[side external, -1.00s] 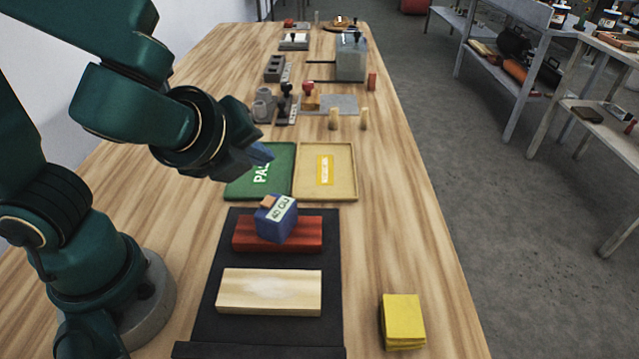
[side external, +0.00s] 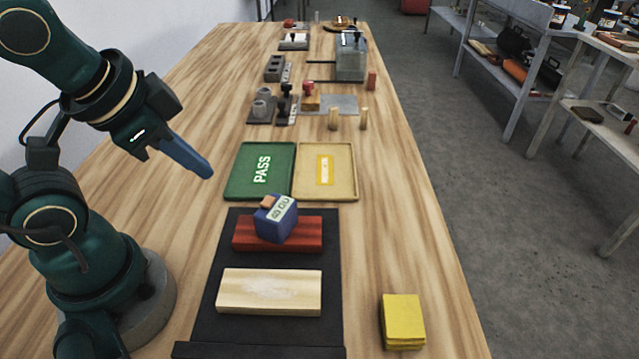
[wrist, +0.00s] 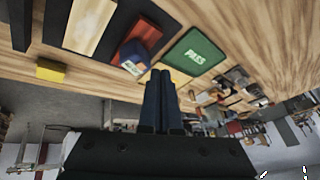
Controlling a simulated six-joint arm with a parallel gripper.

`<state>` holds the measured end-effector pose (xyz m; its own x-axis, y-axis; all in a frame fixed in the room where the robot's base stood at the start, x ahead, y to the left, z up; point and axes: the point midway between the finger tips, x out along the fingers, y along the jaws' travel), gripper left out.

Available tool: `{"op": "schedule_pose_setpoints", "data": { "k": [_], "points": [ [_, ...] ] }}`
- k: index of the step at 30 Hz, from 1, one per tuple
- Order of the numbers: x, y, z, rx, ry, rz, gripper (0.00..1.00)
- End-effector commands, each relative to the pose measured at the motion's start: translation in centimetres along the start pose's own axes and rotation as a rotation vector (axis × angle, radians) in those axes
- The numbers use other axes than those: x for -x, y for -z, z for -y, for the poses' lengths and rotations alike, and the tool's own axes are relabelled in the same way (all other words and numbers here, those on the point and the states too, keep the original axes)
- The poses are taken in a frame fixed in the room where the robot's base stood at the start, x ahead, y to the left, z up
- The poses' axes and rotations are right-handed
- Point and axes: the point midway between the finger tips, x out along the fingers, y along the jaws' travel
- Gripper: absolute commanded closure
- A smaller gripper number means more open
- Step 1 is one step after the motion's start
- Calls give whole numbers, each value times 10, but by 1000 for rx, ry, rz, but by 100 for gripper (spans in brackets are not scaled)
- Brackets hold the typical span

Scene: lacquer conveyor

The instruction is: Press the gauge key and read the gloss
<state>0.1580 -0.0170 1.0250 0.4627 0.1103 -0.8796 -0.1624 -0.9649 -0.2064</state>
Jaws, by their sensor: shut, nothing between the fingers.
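The gauge is a small blue block (side external: 275,222) with an orange key (side external: 268,202) on top and a pale display whose characters are too small to read surely. It sits on a red lacquered board (side external: 310,233) on the black belt (side external: 215,290). In the wrist view the blue gauge (wrist: 129,52) shows above and left of the fingers. My gripper (side external: 208,172) is shut and empty, above the table left of the green tray, apart from the gauge. Its blue fingers (wrist: 160,78) lie together in the wrist view.
A pale board (side external: 268,292) lies nearer on the belt. A green PASS tray (side external: 240,172) and a yellow tray (side external: 345,172) lie beyond it. Yellow pads (side external: 402,318) are at the right. Stamps, blocks and a grey box (side external: 351,60) stand farther back.

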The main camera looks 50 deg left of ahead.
Motion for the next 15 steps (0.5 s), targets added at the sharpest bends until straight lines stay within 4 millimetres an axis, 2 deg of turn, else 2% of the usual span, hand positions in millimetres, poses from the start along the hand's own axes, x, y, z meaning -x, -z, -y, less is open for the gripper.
{"op": "schedule_pose_setpoints", "data": {
  "k": [3,6,15],
  "points": [
    [3,4,-17,171,-83,-22,100],
    [4,6,-23,240,-113,-22,100],
    [4,6,-23,246,-110,-21,100]
  ]
}}
